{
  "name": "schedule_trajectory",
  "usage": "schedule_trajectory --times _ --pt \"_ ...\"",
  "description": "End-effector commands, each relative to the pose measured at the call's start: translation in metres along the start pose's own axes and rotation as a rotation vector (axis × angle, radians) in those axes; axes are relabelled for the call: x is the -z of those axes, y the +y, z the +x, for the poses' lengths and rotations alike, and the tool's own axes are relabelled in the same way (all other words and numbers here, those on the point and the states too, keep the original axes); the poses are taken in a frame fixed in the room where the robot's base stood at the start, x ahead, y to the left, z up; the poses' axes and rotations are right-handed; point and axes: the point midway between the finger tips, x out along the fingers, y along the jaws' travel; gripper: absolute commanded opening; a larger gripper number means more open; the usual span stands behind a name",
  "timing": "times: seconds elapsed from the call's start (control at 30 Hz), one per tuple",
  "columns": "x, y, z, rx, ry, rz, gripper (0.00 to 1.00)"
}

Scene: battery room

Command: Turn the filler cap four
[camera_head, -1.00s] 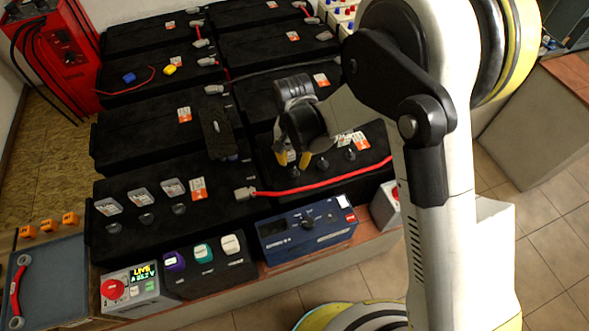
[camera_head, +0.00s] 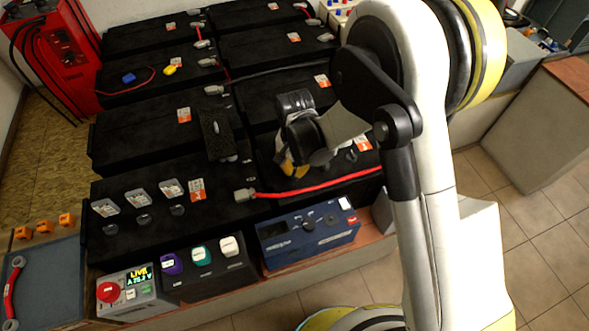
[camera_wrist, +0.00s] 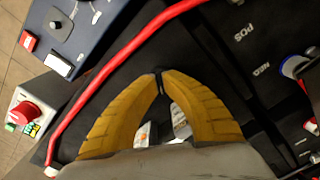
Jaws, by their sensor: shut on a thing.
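My gripper (camera_head: 291,172) reaches down to the top of the front right black battery (camera_head: 262,185). Its yellow fingers are shut, and their tips meet at a small dark thing in the wrist view (camera_wrist: 161,84). This looks like a filler cap, but the fingers hide most of it and I cannot read its number. Another dark filler cap (camera_head: 351,155) shows to the right of the gripper. The front left battery (camera_head: 125,250) bears several dark caps (camera_head: 177,210) in a row.
A red cable (camera_head: 310,186) runs across the front right battery, close in front of my fingers. A blue instrument box (camera_head: 290,241), colored-switch box (camera_head: 215,272) and panel with a red button (camera_head: 108,291) line the front edge. A black brush-like thing (camera_head: 215,130) lies left of the gripper.

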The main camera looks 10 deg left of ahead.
Motion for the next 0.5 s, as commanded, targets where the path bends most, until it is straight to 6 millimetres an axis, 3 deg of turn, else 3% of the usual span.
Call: schedule_trajectory --times 0.27,0.5 --pt "0.0000 0.0001 0.0009 0.000 -0.001 0.074 0.00" --pt "0.0000 0.0002 0.0014 0.000 -0.001 0.249 0.00"
